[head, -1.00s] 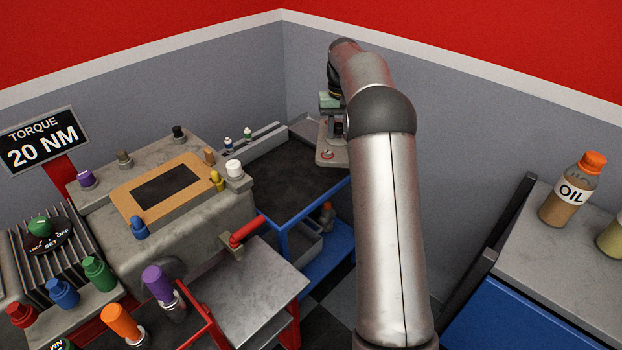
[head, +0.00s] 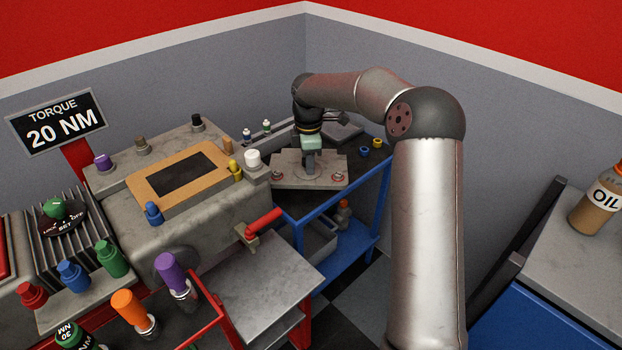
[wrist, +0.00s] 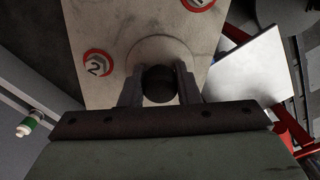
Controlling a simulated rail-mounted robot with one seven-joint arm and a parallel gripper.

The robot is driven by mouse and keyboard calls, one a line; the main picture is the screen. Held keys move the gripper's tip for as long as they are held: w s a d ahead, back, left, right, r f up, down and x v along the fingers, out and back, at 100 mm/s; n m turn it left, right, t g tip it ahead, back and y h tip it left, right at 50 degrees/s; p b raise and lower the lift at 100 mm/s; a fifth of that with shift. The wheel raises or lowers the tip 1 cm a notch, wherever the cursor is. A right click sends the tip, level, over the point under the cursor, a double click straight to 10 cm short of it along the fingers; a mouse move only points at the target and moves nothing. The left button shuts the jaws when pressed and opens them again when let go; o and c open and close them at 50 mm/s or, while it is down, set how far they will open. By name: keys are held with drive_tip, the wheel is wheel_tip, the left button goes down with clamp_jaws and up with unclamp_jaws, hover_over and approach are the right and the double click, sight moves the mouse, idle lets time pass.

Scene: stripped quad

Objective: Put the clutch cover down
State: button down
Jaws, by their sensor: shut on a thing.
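The clutch cover (head: 333,166) is a flat grey plate with a round raised centre and red-ringed marks at its corners. My gripper (head: 309,160) is above it, pointing down, shut on the knob at its centre. In the wrist view the dark knob sits between both fingers (wrist: 159,88), and the cover (wrist: 115,30) shows marks "1" and "2". The cover looks roughly level over the front left part of the blue cart's dark top (head: 294,205). I cannot tell whether it touches the top.
The engine block (head: 215,215) with its tan-framed opening (head: 180,180) stands just left of the cover. Small blue and yellow rings (head: 364,151) and a grey flat part (head: 342,128) lie on the cart behind. A red-handled lever (head: 263,222) juts out in front.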

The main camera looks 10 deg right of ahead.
wheel_tip(320, 180, down, 8)
drive_tip(key=shift+f, duration=0.1)
idle(0.4)
drive_tip(key=shift+f, duration=0.1)
drive_tip(key=c, duration=1.1)
unclamp_jaws()
drive_tip(key=shift+f, duration=0.1)
